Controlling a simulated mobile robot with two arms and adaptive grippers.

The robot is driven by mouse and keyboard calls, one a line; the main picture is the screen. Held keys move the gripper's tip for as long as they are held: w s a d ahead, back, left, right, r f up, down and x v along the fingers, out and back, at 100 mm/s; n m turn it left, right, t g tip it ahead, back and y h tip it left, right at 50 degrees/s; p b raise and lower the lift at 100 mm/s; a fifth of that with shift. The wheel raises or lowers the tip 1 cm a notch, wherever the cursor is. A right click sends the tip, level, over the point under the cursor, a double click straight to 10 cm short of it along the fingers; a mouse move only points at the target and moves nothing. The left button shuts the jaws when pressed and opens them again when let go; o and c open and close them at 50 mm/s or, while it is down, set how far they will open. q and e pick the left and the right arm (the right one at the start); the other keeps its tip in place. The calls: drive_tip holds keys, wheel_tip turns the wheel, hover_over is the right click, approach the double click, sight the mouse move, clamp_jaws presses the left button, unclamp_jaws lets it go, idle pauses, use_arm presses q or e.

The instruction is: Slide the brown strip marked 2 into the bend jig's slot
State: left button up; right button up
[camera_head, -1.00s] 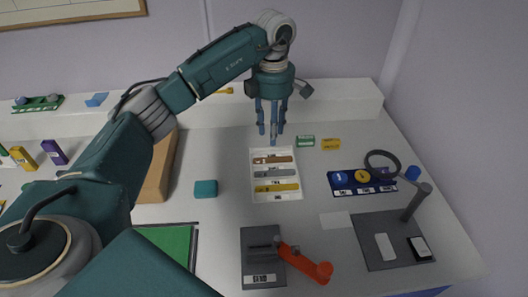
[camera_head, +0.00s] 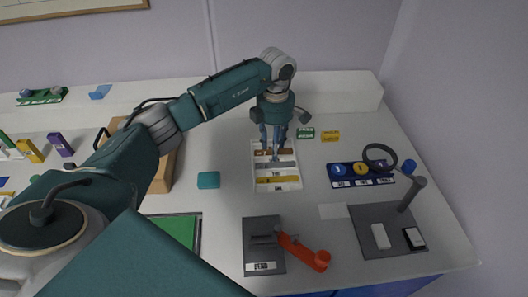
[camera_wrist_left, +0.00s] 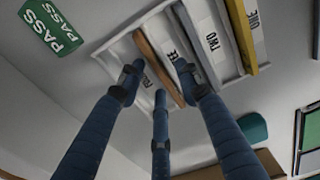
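The brown strip (camera_head: 288,152) lies at the back of a white tray (camera_head: 257,178), behind a grey strip (camera_head: 285,164) and a yellow strip (camera_head: 277,180). In the left wrist view the brown strip (camera_wrist_left: 156,62) shows between my fingers; I cannot read its mark. My left gripper (camera_head: 273,152) is pointing down over it, with its blue fingers apart, low at the tray and partly hiding it. I cannot tell whether they touch the strip. A grey block with a dark slot (camera_head: 262,238) and a red lever (camera_head: 303,252), seemingly the bend jig, stands at the front. My right gripper is not in view.
Green (camera_head: 305,133) and yellow (camera_head: 330,136) tags lie behind the tray. A blue rack (camera_head: 362,183) and a magnifier (camera_head: 381,158) on a dark stand are at the right. A teal block (camera_head: 208,180) sits left of the tray. Table between tray and jig is clear.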

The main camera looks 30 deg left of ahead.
use_arm(q)
clamp_jaws()
drive_tip(key=shift+r, duration=0.1)
drive_tip(key=shift+w+r, duration=0.1)
drive_tip(key=shift+r, duration=0.55)
wheel_tip(320, 180, up, 18)
drive_tip(key=b, duration=0.2)
drive_tip(key=shift+r, duration=0.25)
drive_tip(key=s+d+f+m, duration=0.3)
drive_tip(key=s+d+m, duration=0.1)
drive_tip(key=s+m, duration=0.3)
drive_tip(key=s+d+f+m, duration=0.4)
drive_tip(key=s+m, duration=0.3)
drive_tip(key=m, duration=0.3)
drive_tip(key=s+d+f+m, duration=0.4)
drive_tip(key=s+m, duration=0.3)
drive_tip(key=m, duration=0.1)
drive_tip(key=shift+s+f, duration=0.2)
drive_tip(key=shift+s, duration=0.15)
